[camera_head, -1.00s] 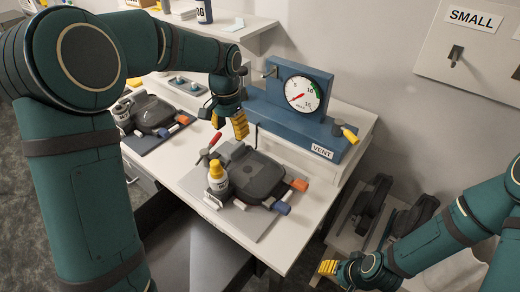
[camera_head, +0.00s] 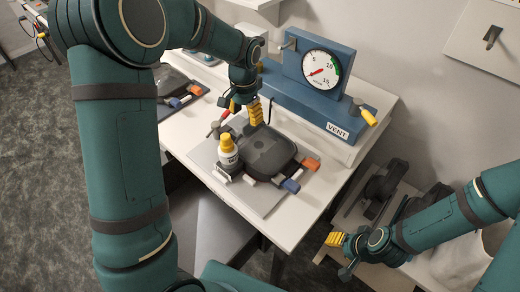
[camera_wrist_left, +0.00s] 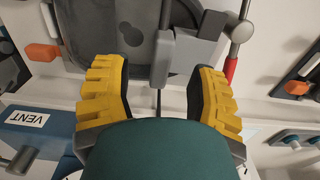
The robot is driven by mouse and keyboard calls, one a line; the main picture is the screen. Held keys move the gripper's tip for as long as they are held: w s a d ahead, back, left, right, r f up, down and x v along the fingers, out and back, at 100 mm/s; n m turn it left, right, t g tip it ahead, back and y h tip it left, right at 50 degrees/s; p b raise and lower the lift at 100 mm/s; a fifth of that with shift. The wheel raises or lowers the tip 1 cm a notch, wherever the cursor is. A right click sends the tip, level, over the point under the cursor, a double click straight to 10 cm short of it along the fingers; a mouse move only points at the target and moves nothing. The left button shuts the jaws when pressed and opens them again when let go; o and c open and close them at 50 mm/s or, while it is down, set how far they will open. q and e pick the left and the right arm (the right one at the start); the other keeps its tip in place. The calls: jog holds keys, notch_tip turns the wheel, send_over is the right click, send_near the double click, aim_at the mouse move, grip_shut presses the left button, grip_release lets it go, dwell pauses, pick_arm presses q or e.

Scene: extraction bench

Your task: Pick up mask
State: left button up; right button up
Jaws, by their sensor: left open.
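A dark grey, rounded shell (camera_head: 268,152) lies on a grey plate (camera_head: 203,152) on the bench, with orange, blue and white tabs around it. Nothing is labelled as a mask, so I cannot tell for sure that this shell is it. My left gripper (camera_head: 244,112) is open above the shell's back-left edge, its yellow fingers pointing down. In the left wrist view, the shell (camera_wrist_left: 120,30) is beyond the fingers and a grey block (camera_wrist_left: 190,55) shows between and past them. No contact is clear. My right gripper (camera_head: 338,250) is at the lower right, away from the shell.
A red-tipped lever (camera_wrist_left: 235,45) is close to my left fingers. The blue VENT gauge box (camera_head: 300,90) stands behind. Dark objects (camera_head: 385,185) lie on a lower shelf at right.

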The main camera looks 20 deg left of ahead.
aim_at(246, 122)
pick_arm(q)
jog(key=f, duration=0.4)
jog(key=shift+w+f, duration=0.2)
grip_shut()
